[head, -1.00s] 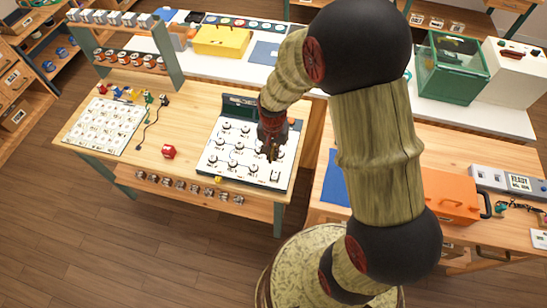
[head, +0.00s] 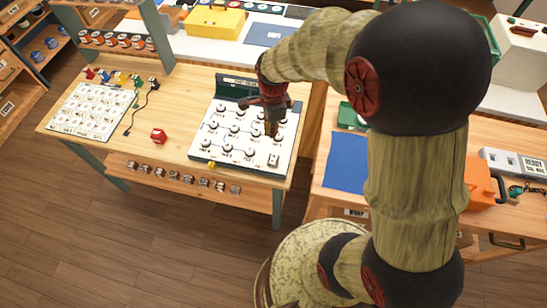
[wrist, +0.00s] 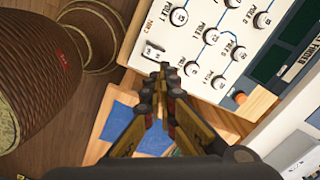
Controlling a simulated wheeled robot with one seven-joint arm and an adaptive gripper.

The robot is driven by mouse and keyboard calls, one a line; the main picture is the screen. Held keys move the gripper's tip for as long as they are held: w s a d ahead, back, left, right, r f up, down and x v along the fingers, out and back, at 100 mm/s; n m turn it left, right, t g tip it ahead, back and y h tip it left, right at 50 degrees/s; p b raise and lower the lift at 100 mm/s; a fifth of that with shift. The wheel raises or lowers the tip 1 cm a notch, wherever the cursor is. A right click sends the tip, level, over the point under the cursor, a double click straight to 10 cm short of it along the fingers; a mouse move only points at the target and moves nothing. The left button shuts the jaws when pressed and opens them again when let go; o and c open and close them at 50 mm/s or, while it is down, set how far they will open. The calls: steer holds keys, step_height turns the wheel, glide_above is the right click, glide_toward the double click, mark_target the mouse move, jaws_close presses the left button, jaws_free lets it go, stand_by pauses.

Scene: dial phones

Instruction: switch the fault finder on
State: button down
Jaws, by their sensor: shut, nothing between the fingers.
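The fault finder (head: 209,128) is a white panel with several round black knobs joined by lines and a dark green upright back piece (head: 236,87). It lies on the wooden bench, and part of it fills the upper right of the wrist view (wrist: 205,78). A small switch plate (head: 274,160) sits at its front right corner; in the wrist view this switch (wrist: 152,50) is just beyond the fingertips. My gripper (head: 271,132) is shut and empty, pointing down over the panel's right side. In the wrist view its fingertips (wrist: 163,70) meet near the panel edge. Contact cannot be told.
A small yellow piece (head: 211,165) is at the panel's front edge. A blue mat (head: 346,162) lies on the right bench, across a gap.

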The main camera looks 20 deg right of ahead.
mark_target(274, 160)
steer(key=m, duration=0.3)
steer(key=s+m, duration=0.1)
steer(key=m, duration=0.1)
steer(key=shift+s+r+m+g, duration=0.1)
steer(key=shift+s+m+g, duration=0.05)
steer(key=shift+m+g, duration=0.2)
step_height(274, 160, down, 14)
steer(key=b, duration=0.3)
stand_by(0.5)
